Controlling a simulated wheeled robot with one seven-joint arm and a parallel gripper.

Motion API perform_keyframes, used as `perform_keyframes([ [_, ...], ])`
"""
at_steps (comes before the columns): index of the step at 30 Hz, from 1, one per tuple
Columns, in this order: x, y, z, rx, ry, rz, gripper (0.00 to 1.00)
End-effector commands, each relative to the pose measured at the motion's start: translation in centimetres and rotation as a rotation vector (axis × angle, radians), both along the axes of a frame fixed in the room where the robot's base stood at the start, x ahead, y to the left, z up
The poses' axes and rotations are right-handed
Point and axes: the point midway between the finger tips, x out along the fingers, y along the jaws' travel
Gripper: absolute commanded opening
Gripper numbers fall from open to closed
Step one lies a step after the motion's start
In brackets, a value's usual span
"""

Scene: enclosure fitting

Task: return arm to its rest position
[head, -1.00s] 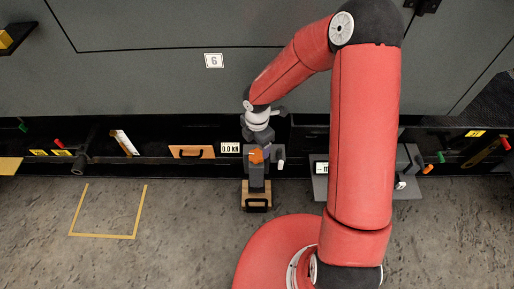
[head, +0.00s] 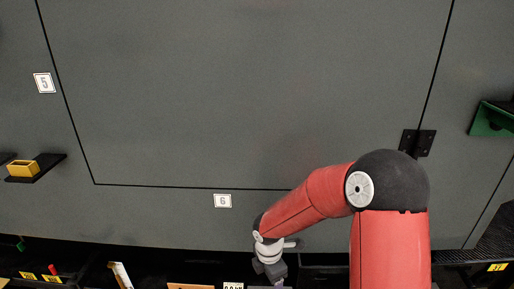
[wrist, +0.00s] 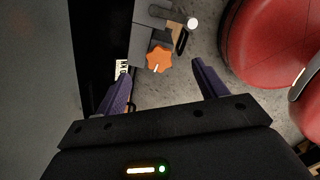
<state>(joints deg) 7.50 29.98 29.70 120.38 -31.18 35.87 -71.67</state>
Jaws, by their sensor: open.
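My gripper (wrist: 162,97) shows in the wrist view with its two purple fingers spread wide apart and nothing between them. Beyond the fingertips is a grey fixture (wrist: 147,40) with an orange star-shaped knob (wrist: 159,59), apart from the fingers. In the head view my red arm reaches up from the bottom right and bends left and down. Its wrist shows near the bottom edge, and the fingers are cut off below the frame.
A large grey panel wall fills the head view, with a "6" label (head: 222,201) and a "5" label (head: 44,83). A yellow block (head: 23,169) sits on a black ledge at left. A green bracket (head: 492,119) juts out at right. Grey floor (wrist: 215,50) shows in the wrist view.

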Motion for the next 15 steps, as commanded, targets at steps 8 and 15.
perform_keyframes([
  [8, -3.1, -6.0, 11.3, -0.046, -0.196, -0.604, 0.71],
  [15, -8.8, -9.5, 19.0, 0.083, -0.344, -1.161, 0.71],
])
